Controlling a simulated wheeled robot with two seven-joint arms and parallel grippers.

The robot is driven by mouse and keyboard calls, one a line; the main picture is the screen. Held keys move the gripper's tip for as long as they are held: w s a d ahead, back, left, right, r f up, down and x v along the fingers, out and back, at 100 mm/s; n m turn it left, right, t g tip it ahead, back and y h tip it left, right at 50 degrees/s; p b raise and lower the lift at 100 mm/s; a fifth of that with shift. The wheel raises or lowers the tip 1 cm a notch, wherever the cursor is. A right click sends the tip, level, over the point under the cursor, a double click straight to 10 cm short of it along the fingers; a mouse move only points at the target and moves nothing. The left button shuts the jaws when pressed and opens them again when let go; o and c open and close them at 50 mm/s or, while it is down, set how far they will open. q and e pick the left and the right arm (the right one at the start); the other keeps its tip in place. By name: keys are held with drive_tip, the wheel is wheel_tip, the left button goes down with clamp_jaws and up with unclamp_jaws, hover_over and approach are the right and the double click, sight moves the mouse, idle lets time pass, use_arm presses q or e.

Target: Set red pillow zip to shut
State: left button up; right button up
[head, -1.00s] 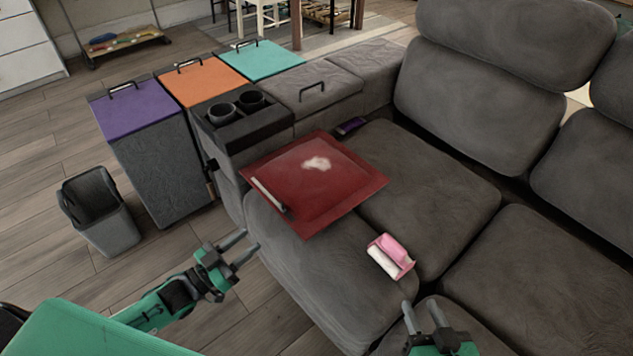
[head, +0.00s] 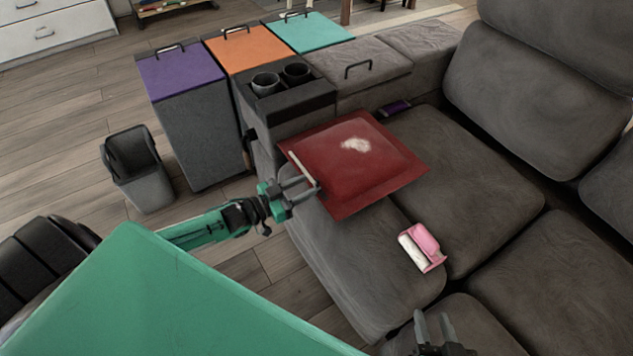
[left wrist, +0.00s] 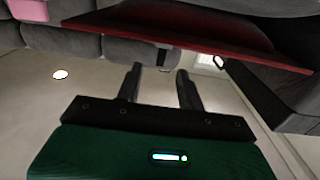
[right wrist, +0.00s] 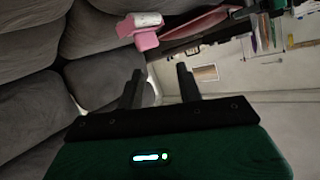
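The red pillow (head: 372,178) lies flat on the left seat of the grey sofa, against the armrest, with a white patch on top. It also shows in the left wrist view (left wrist: 190,35). A pale strip, apparently the zip (head: 300,167), runs along its left edge; its near end is close to my fingers. My left gripper (head: 314,183) is open at the pillow's left edge, by the strip's near end. I cannot tell whether it touches. My right gripper (head: 433,322) is open and empty, low over the sofa's front, away from the pillow.
A pink and white roller-like object (head: 423,247) lies on the seat near the pillow. A grey bin (head: 135,172) and lidded boxes (head: 180,72) stand left. Floor before the sofa is clear.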

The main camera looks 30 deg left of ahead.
sight(316, 181)
use_arm(q)
drive_tip(key=x, duration=0.3)
drive_tip(key=shift+w+d, duration=0.15)
drive_tip(key=shift+w, duration=0.05)
drive_tip(key=shift+w+d+b, duration=0.3)
drive_tip(key=shift+w, duration=0.2)
use_arm(e)
drive_tip(key=shift+w+a+r+t, duration=0.3)
drive_tip(key=shift+r+t, duration=0.3)
drive_tip(key=shift+t, duration=0.2)
use_arm(q)
drive_tip(key=shift+c, duration=0.2)
clamp_jaws()
